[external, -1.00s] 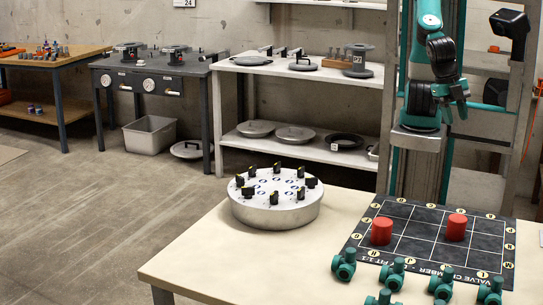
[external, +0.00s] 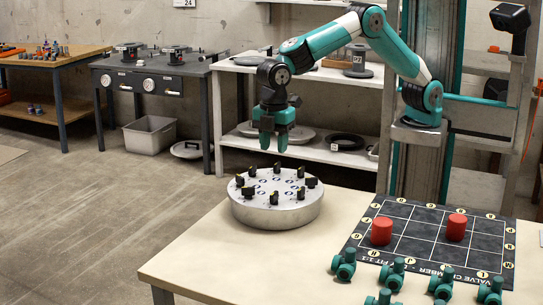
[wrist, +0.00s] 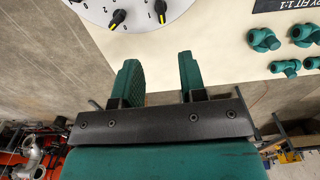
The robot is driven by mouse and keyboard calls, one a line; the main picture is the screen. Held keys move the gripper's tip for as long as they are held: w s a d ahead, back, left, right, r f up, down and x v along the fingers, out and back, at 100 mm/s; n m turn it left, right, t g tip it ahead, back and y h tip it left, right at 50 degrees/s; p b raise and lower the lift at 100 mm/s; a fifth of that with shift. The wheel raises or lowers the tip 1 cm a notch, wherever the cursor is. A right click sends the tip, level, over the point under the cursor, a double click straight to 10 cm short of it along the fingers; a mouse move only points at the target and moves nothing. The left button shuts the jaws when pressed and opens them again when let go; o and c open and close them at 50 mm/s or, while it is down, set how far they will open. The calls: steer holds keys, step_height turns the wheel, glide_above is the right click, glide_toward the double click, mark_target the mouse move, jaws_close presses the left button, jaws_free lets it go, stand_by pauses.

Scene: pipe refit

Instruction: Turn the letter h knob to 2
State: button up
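A round silver drum (external: 277,212) with several black knobs on its white top stands on the pale table. The letters by the knobs are too small to read, so I cannot tell which is h. My gripper (external: 274,145) hangs pointing down just above the far side of the drum, apart from the knobs. In the wrist view my gripper (wrist: 160,75) has its two green fingers apart with nothing between them. Two black knobs with yellow marks, one of them a knob (wrist: 117,18) near the drum's edge, show at the top of that view.
A dark grid board (external: 420,240) with two red cylinders (external: 456,227) lies on the table at right. Several green valve fittings (external: 344,264) stand in front of it. The table (external: 215,265) is clear left of and in front of the drum. Grey shelves stand behind.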

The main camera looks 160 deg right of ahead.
mark_target(274, 193)
step_height(274, 193, down, 14)
steer(key=shift+r+p, duration=0.1)
steer(key=shift+p, duration=0.7)
jaws_close()
